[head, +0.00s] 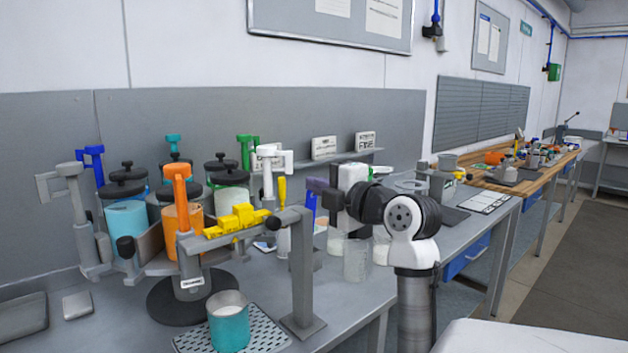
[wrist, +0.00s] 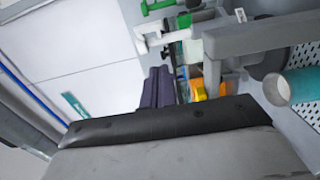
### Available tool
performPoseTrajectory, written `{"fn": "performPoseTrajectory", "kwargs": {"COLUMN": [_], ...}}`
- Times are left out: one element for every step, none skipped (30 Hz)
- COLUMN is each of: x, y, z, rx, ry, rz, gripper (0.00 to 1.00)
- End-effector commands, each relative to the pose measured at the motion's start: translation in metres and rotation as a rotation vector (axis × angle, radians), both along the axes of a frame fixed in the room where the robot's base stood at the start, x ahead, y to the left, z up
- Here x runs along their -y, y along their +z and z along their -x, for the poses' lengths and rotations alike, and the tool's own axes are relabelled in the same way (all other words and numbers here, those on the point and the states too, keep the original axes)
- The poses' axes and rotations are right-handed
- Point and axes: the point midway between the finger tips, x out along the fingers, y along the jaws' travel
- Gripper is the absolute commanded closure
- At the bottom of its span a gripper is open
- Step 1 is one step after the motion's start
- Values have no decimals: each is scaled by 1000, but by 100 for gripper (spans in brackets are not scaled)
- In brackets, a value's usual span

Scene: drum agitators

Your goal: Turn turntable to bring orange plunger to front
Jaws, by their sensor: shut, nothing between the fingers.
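The turntable (head: 165,300) is a dark round base carrying several jars and grey arms on the bench. The orange plunger (head: 181,188) stands upright at an orange jar (head: 178,242), on the side facing me. Blue (head: 90,155), teal (head: 173,145), green (head: 245,150) and white (head: 268,175) plungers stand around it. The green (wrist: 160,5) and white (wrist: 150,40) handles also show in the wrist view. My gripper (head: 316,187) is right of the turntable, apart from the orange plunger. Its dark purple fingers (wrist: 158,85) are together and empty in the wrist view.
A grey post (head: 301,275) with a horizontal arm and a yellow piece (head: 237,220) stands close to the turntable's front right. A teal cup (head: 229,325) sits on a perforated mat (head: 268,331) in front. Glass jars (head: 357,260) stand below my arm.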

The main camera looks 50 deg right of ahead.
Motion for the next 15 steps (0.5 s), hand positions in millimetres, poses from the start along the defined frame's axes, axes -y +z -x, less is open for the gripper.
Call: {"fn": "performPoseTrajectory", "kwargs": {"x": [2, 4, 6, 8, 9, 11, 13, 14, 17, 20, 26, 32, 35, 38, 42], "y": [5, 5, 5, 6, 5, 5, 5, 5, 5, 5, 6, 5, 5, 4, 4], "z": [-11, -18, -26, -33, -39, -48, -54, -60, -67, -71, -73, -76, -78, -79, -82], "rx": [-2, -1, -2, -1, -2, -3, -3, -1, -2, -1, -2, -1, -1, -2, -1], "ry": [3, 3, 3, 3, 3, 3, 3, 3, 2, 0, 0, 0, -1, -1, 0], "rz": [-3, -2, -3, -2, -3, -2, -2, -2, -3, -2, -4, -4, -4, -5, -2], "gripper": [100, 100, 100, 100, 100, 100, 100, 100, 100, 100, 100, 100, 100, 100, 100]}}
